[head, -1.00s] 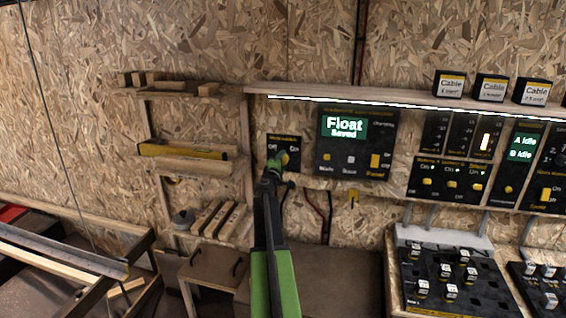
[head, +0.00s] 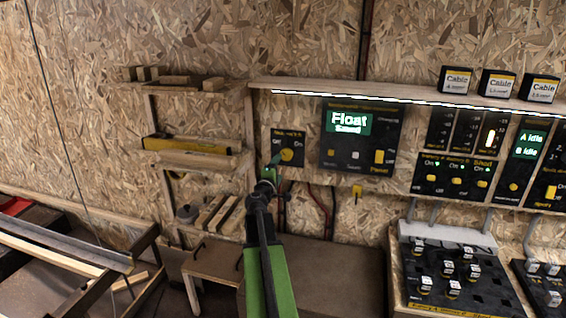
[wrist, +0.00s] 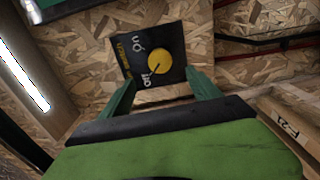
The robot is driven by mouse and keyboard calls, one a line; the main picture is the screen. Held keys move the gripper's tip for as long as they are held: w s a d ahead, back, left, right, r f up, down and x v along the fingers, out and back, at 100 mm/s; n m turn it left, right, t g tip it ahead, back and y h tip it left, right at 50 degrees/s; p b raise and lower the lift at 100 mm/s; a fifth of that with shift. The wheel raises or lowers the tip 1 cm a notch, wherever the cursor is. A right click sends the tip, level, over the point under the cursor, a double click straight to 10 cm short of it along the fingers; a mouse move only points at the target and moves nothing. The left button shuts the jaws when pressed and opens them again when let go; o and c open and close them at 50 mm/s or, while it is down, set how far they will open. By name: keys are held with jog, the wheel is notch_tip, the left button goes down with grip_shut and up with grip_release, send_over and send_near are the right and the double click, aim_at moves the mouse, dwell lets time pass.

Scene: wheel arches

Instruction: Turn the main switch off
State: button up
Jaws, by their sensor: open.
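The main switch (head: 287,147) is a small black panel on the chipboard wall, with Off at left and On at right. Its round yellow knob (head: 287,155) is uncovered. In the wrist view the panel (wrist: 172,38) appears turned, and a dark line on the yellow knob (wrist: 165,62) slants toward the lower label, which seems to read Off. My gripper (head: 276,160) is just below and left of the knob in the head view. In the wrist view my gripper (wrist: 160,78) has its two green fingers apart, below the knob, with nothing between them.
A Float display panel (head: 359,140) is right of the switch, under a lit shelf (head: 400,97). Small wooden shelves (head: 190,153) hang at left. A bench (head: 330,270) lies below, with a knobbed console (head: 450,275) at right.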

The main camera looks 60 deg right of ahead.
jog(key=v, duration=0.6)
jog(key=w+a+n+t+y+p, duration=0.2)
jog(key=w+a+t+y, duration=0.15)
jog(key=w+a, duration=1.45)
jog(key=w+a+f+m+y, duration=0.1)
jog(key=a+f, duration=0.1)
jog(key=a, duration=0.5)
jog(key=w+a+f+m+y, duration=0.1)
jog(key=w+a+f, duration=0.1)
jog(key=a, duration=0.5)
jog(key=s+a+f+m+g+y+p, duration=0.1)
jog(key=s+a+f+g+y, duration=0.2)
jog(key=a, duration=0.5)
jog(key=s+a+f+m+y, duration=0.1)
jog(key=s+a+f+y, duration=0.1)
jog(key=a+f, duration=0.5)
jog(key=s+a+f+m+g+y+p, duration=0.1)
jog(key=s+a+f+g+y, duration=0.15)
jog(key=a, duration=0.65)
jog(key=s+a+f+g+y, duration=0.3)
jog(key=s+a+y, duration=0.1)
jog(key=s+a, duration=0.3)
jog(key=shift+s+f+m+g, duration=0.3)
jog(key=shift+s+f+m, duration=0.1)
jog(key=shift+s, duration=0.2)
